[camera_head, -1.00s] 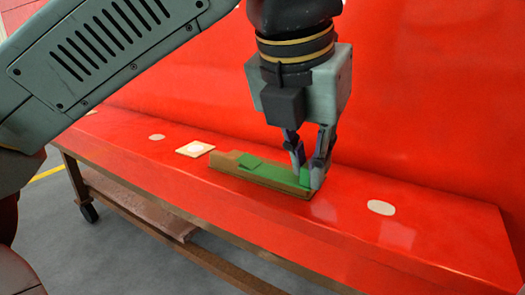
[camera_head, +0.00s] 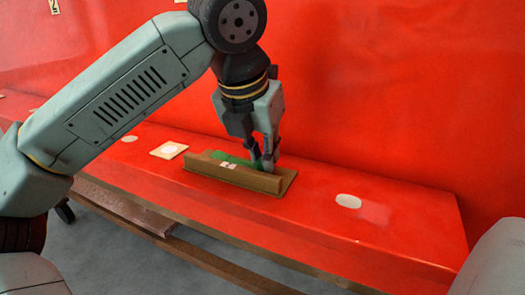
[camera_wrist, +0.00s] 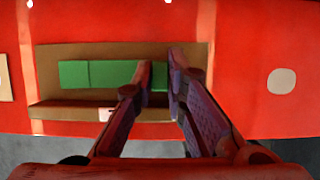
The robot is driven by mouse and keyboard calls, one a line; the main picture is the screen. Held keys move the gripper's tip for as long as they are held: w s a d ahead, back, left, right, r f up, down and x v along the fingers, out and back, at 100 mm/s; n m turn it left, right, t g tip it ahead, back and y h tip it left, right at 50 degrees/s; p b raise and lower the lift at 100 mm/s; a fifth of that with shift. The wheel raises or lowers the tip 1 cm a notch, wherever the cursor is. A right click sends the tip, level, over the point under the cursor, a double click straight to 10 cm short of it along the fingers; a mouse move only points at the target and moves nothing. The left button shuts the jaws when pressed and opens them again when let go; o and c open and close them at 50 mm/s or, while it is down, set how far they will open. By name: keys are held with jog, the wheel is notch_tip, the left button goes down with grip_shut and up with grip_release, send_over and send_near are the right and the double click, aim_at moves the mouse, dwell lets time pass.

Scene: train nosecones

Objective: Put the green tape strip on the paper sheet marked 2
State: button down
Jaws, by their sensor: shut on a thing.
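The green tape strip (camera_head: 232,158) lies in a shallow brown wooden holder (camera_head: 225,176) on the red ledge. In the wrist view the green (camera_wrist: 108,74) shows a seam near its left part, so I cannot tell whether it is one piece or two. My gripper (camera_head: 264,165) points down at the right end of the holder. In the wrist view its fingers (camera_wrist: 160,78) are shut on the right end of the green strip, which is partly hidden by them. A small cream sheet (camera_head: 54,6) with a dark mark like a 2 is on the red wall, at the top left.
A cream square with a pale disc (camera_head: 169,150) lies left of the holder. Pale round spots lie on the ledge at the right (camera_head: 348,201) and left (camera_head: 129,139). The red wall rises close behind my gripper. The ledge right of the holder is mostly clear.

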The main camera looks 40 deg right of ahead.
jog(key=shift+f, duration=0.1)
jog(key=shift+f, duration=0.15)
jog(key=c, duration=1.6)
grip_release()
jog(key=shift+a+r, duration=0.15)
jog(key=shift+r, duration=0.5)
jog(key=v, duration=1.1)
jog(key=shift+r, duration=0.15)
